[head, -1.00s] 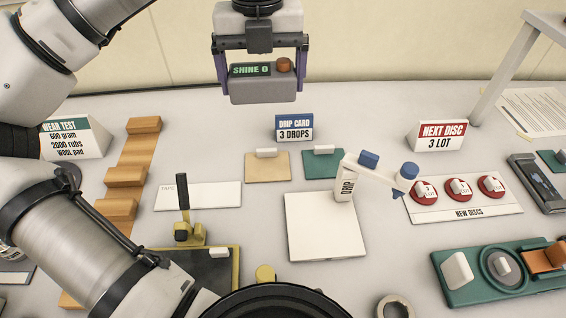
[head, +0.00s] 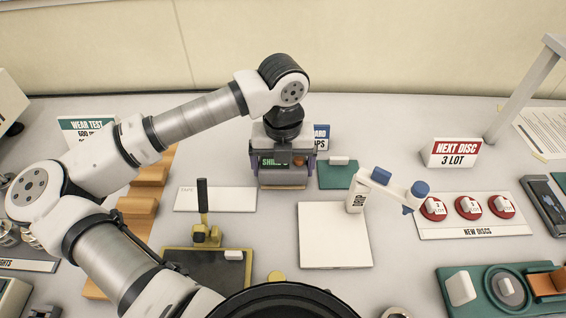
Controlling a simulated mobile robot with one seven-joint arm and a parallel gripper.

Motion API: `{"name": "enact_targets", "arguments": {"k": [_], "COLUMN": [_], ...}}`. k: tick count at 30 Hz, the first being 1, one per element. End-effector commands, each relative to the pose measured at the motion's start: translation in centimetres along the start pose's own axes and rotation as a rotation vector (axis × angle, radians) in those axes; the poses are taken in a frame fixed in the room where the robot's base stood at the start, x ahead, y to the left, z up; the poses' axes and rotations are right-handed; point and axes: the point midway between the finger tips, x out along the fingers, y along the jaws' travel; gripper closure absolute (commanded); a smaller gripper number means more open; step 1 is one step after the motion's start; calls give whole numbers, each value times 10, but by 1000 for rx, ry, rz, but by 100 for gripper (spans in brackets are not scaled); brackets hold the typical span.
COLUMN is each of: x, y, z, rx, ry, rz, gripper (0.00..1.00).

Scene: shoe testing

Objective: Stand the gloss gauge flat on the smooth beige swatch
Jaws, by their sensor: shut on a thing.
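The gloss gauge (head: 274,177) is a grey block with a dark green-lit display reading "SHINE" and an orange-brown button. My gripper (head: 285,163) is shut on it, with a finger at each side, and holds it upright over the beige swatch (head: 283,187). Only a thin front strip of the swatch shows below the gauge; the rest is hidden. I cannot tell whether the gauge's base touches the swatch or is just above it.
A teal swatch (head: 337,180) lies close at the right, with the blue drip card (head: 322,137) behind. A white tape strip (head: 215,199) is at the left. A white pad (head: 335,240) with a dropper bottle (head: 357,191) stands in front, right.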

Motion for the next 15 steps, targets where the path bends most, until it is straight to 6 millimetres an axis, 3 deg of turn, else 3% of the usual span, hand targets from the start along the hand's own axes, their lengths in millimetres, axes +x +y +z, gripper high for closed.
{"name": "enact_targets", "arguments": {"k": [14,15], "x": [9,8], "y": [0,0], "z": [0,0], "rx": [0,1], "ry": [-2,-2], "rz": [1,1], "gripper": [41,7]}}
